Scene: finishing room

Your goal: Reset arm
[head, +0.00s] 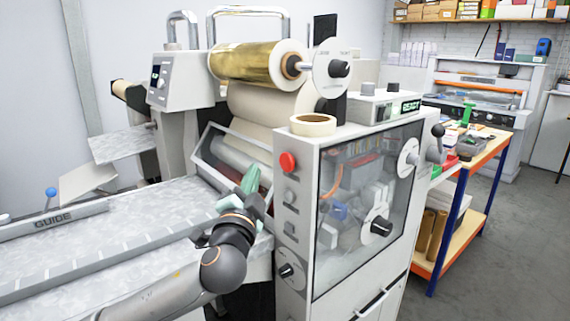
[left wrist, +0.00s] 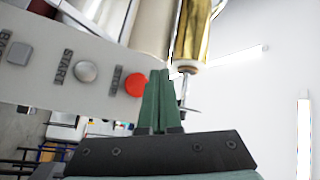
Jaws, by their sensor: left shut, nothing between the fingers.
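My left gripper (head: 252,178) is raised over the right end of the machine's feed table (head: 130,245), in front of the tilted clear guard (head: 222,150). Its green fingers are closed together with nothing between them. In the left wrist view the shut fingers (left wrist: 158,102) point up past the red button (left wrist: 135,84); I cannot tell whether they touch the panel. In the head view the red button (head: 288,162) is on the grey front panel, right of the gripper. My right gripper is not in view.
The machine carries a gold foil roll (head: 258,64) and a tape roll (head: 313,125) on top. A guide bar (head: 55,219) lies on the feed table. A workbench (head: 480,150) with tools stands at the right. Grey floor at far right is clear.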

